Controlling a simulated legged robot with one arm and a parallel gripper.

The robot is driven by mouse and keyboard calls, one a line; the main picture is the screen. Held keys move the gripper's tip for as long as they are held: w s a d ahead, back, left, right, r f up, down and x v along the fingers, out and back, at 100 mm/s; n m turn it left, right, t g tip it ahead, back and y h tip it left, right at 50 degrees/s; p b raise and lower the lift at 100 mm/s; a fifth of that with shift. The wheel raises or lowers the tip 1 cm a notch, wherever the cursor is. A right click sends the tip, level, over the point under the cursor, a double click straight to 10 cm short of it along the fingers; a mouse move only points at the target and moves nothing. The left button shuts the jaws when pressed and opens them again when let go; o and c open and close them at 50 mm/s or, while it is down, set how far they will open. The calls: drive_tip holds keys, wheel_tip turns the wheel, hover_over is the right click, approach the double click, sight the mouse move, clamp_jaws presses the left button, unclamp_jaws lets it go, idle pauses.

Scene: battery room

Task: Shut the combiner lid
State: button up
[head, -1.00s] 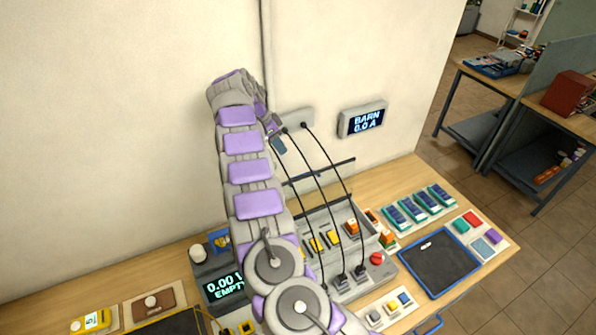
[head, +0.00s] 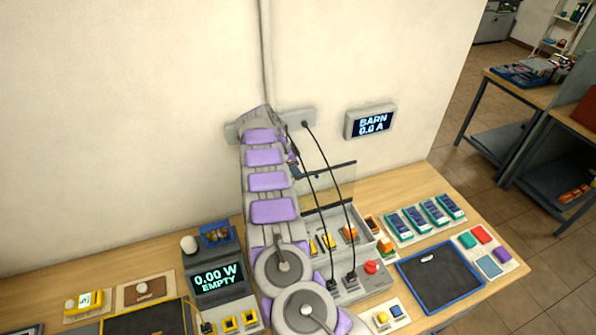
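The combiner (head: 376,283) is a grey box on the bench, partly hidden by my arm. Yellow and orange parts show inside it, and a red button and black plugs are on its front. Its clear lid (head: 332,186) stands raised at the back, with a dark top edge. My arm rises in front of the lid's left side and bends toward the wall. My gripper (head: 293,157) is near the lid's upper left edge, mostly hidden behind my wrist. I cannot tell whether it touches the lid or how far its fingers are apart.
Black cables run from a grey wall box (head: 301,117) down past the lid to the combiner. A meter (head: 217,281) reads 0.00 W EMPTY. A blue-edged tray (head: 441,275) and several blue modules (head: 424,216) lie to the right.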

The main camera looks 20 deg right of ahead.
drive_tip(key=shift+d, duration=0.3)
drive_tip(key=shift+c, duration=0.6)
clamp_jaws()
